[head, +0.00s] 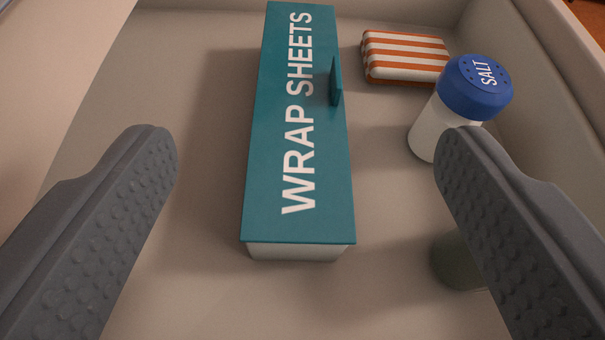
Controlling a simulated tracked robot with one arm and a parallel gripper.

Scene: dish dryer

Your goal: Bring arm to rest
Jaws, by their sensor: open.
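My gripper (305,155) is open, with its two dark grey textured fingers wide apart at the left and right of the head view. Nothing is held between them. A long box with a teal lid marked WRAP SHEETS (297,130) lies in the gap between the fingers as seen, farther off than the fingertips. The lid has a small upright tab on its right side. I cannot tell the exact distance from the fingers to the box.
The things lie in a beige drawer or tray (190,250) with raised walls. A salt shaker (473,88) with a blue cap stands at right, partly behind the right finger. An orange-and-white striped item (405,57) lies behind it. A dark round thing (455,262) is partly hidden by the right finger.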

